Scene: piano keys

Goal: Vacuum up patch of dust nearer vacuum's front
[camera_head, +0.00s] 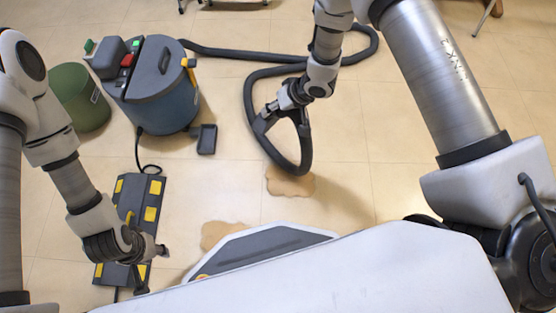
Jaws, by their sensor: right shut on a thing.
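The vacuum (158,98) is a blue canister with a dark grey top, standing on the floor at the upper left. Its black hose (222,51) runs right, curls back and loops down. My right gripper (288,108) is shut on the hose near the picture's middle. The suction end cannot be made out. One tan dust patch (291,184) lies just below the hose's lower bend, partly covered by it in the view. Another tan patch (218,234) lies lower left, partly hidden by my body. My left gripper (151,266) is open and empty, low at the left.
A dark floor pad with yellow blocks (132,191) lies under my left gripper, with a black cord running from the vacuum. A green bin (78,98) stands left of the vacuum.

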